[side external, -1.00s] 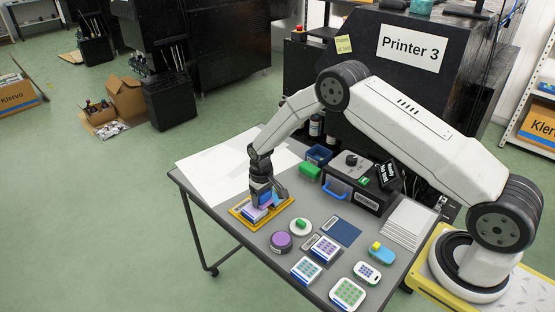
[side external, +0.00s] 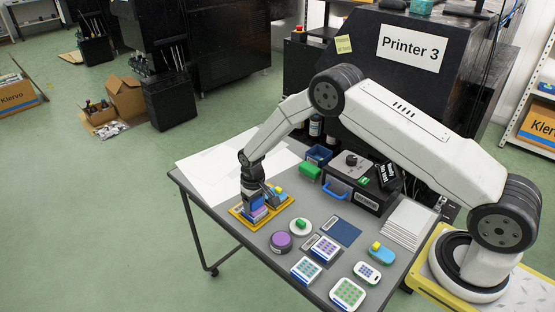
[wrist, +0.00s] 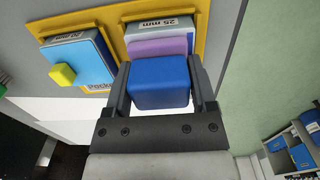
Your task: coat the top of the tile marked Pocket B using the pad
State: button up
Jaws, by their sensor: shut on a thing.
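My gripper (wrist: 161,88) is shut on a blue pad (wrist: 159,82); in the side view my gripper (side external: 254,190) is over the left part of a yellow tray (side external: 238,212). Below the pad is a tile with a purple top (wrist: 158,47) and a "25 mm" label. The pad hides much of it, and I cannot tell whether they touch. Beside it in the tray is a tile with a light blue top (wrist: 78,64) and a small yellow block (wrist: 62,75) on it. Its partly hidden label reads "Pocke"; the letter is not visible.
A purple round container (side external: 281,242) and a white dish with a green block (side external: 300,226) stand near the tray. Several patterned tiles (side external: 325,249) lie farther right. A black box with a blue handle (side external: 352,188) stands behind. White sheets (side external: 215,165) cover the table's left back.

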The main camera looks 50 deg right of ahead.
aim_at(262, 197)
jog(key=shift+a, duration=0.1)
jog(key=shift+a+f, duration=0.2)
jog(key=shift+a, duration=1.4)
jog(key=shift+r, duration=0.1)
jog(key=shift+d, duration=0.15)
jog(key=shift+d+r, duration=0.2)
jog(key=shift+d, duration=1.35)
jog(key=shift+d+f, duration=0.1)
jog(key=shift+d, duration=1.6)
